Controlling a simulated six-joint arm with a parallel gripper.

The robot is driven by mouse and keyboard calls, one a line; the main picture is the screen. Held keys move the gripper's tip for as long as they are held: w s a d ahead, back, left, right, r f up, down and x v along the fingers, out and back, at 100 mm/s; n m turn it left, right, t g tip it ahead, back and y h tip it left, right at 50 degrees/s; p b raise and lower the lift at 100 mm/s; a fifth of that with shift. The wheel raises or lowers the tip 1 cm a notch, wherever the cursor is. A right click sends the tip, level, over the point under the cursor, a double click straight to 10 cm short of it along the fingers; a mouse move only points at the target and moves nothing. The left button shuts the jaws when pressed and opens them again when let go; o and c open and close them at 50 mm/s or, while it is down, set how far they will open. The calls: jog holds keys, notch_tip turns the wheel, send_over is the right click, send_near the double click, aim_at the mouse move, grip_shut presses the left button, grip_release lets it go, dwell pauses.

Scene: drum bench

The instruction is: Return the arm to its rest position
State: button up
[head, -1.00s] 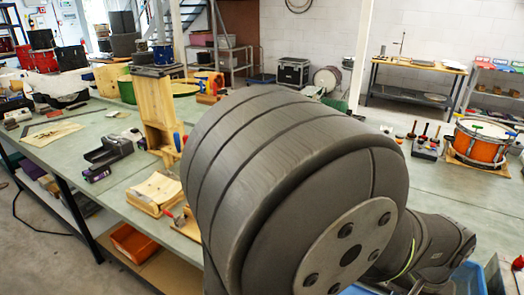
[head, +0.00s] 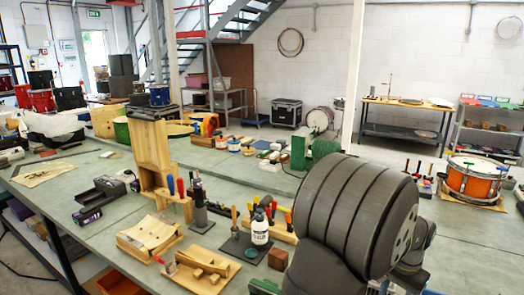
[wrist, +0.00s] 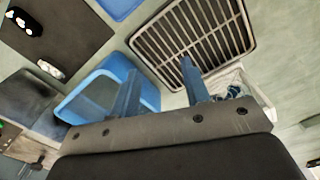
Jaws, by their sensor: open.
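My arm fills the lower right of the head view, and its gripper does not show there. In the wrist view my gripper (wrist: 160,85) shows as two blue-grey fingers, apart, with nothing between them. Beyond the fingers are a blue bin (wrist: 85,92) to the left and a dark slatted grille (wrist: 205,35) to the upper right. I cannot tell how far the fingers are from them.
An orange drum (head: 470,178) stands on the bench (head: 215,158) at the right. Hand tools, a white bottle (head: 260,228) and wooden blocks (head: 205,272) crowd the front middle. The bench's left part has bare patches.

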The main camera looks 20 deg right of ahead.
jog(key=shift+w+a+f, duration=0.1)
jog(key=shift+w+f, duration=0.4)
jog(key=shift+w, duration=0.3)
jog(key=shift+w+f, duration=0.45)
jog(key=shift+w, duration=0.3)
jog(key=shift+w+a+f, duration=0.1)
jog(key=shift+w+f, duration=0.4)
jog(key=shift+w, duration=0.3)
jog(key=shift+o, duration=0.5)
jog(key=o, duration=1.1)
jog(key=shift+d, duration=0.1)
jog(key=shift+o, duration=0.3)
jog(key=shift+r, duration=0.15)
jog(key=s+a+r+n, duration=0.2)
jog(key=s+a+r, duration=0.35)
jog(key=r, duration=0.25)
jog(key=s+a+r+n, duration=0.3)
jog(key=s+a+r, duration=0.2)
jog(key=a+r, duration=0.25)
notch_tip(320, 180, down, 9)
jog(key=shift+d, duration=0.35)
jog(key=shift+r, duration=0.1)
